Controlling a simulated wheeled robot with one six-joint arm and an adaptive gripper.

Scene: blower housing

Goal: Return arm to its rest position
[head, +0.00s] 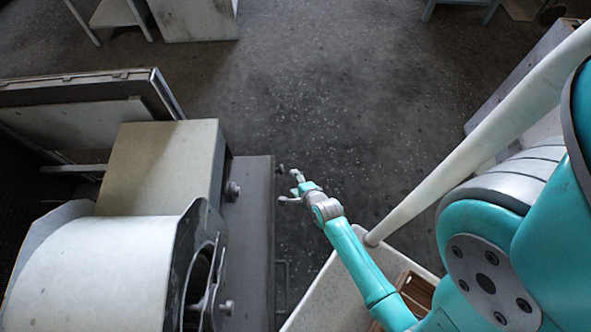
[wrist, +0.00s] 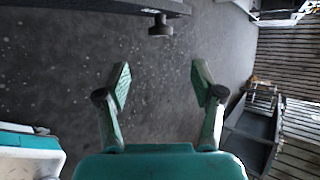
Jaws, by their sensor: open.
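My gripper (head: 296,188) is at the end of my teal arm, just right of the blower housing (head: 95,265) in the head view. In the wrist view my gripper (wrist: 160,88) has its two fingers spread apart with only dark floor between them. It holds nothing. A dark round knob (wrist: 160,26) on a dark edge shows beyond the fingertips in the wrist view.
A box-shaped cover (head: 160,165) joins the blower housing. A pale speckled tray surface (head: 335,290) with a brown wooden crate (head: 415,292) lies under my arm. Open dark floor (head: 330,110) stretches ahead.

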